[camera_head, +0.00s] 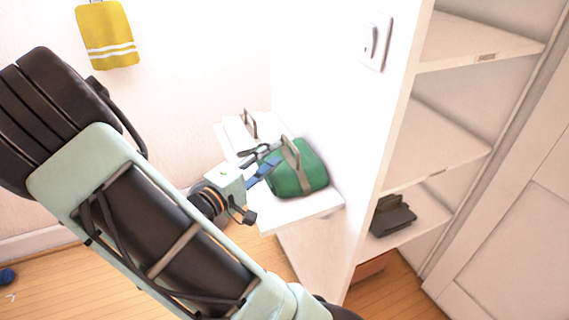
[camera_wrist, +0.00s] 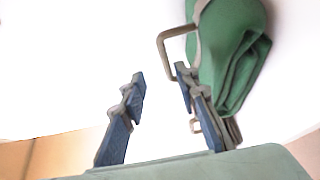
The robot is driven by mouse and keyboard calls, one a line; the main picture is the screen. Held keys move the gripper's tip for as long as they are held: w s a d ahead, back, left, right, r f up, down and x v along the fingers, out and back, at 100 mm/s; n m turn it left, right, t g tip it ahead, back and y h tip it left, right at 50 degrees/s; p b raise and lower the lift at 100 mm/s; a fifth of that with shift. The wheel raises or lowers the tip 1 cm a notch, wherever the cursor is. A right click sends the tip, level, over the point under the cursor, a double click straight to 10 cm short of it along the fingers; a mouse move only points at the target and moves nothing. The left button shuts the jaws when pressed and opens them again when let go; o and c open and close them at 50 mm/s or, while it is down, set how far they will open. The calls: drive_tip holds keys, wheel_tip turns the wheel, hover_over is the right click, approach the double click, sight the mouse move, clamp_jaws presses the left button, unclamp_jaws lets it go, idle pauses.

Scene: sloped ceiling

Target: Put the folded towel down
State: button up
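The folded towel (camera_head: 307,170) is green and lies on a small white surface beside the white wall, with a grey metal bracket against it. In the wrist view the towel (camera_wrist: 232,55) is at the upper right. My gripper (camera_head: 262,160) is at the towel's left side, above the white surface. In the wrist view my gripper (camera_wrist: 160,73) has its two blue-padded fingers apart, with only white surface between them. The right finger overlaps the towel's left edge in the picture; I cannot tell whether it touches. The towel's underside is hidden.
A second bracket (camera_head: 249,123) stands at the back of the white surface (camera_head: 300,216). A white shelf unit (camera_head: 432,150) is at the right, with a dark object (camera_head: 392,216) on a low shelf. A yellow towel (camera_head: 106,35) hangs on the wall. Wooden floor shows at the lower left.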

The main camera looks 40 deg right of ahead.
sight(290, 141)
drive_tip(key=x, duration=0.3)
drive_tip(key=b+x, duration=0.1)
drive_tip(key=x, duration=0.1)
drive_tip(key=f+b+x, duration=0.1)
drive_tip(key=x, duration=0.1)
drive_tip(key=shift+w+d, duration=0.2)
drive_tip(key=shift+d, duration=0.3)
drive_tip(key=shift+r, duration=0.1)
clamp_jaws()
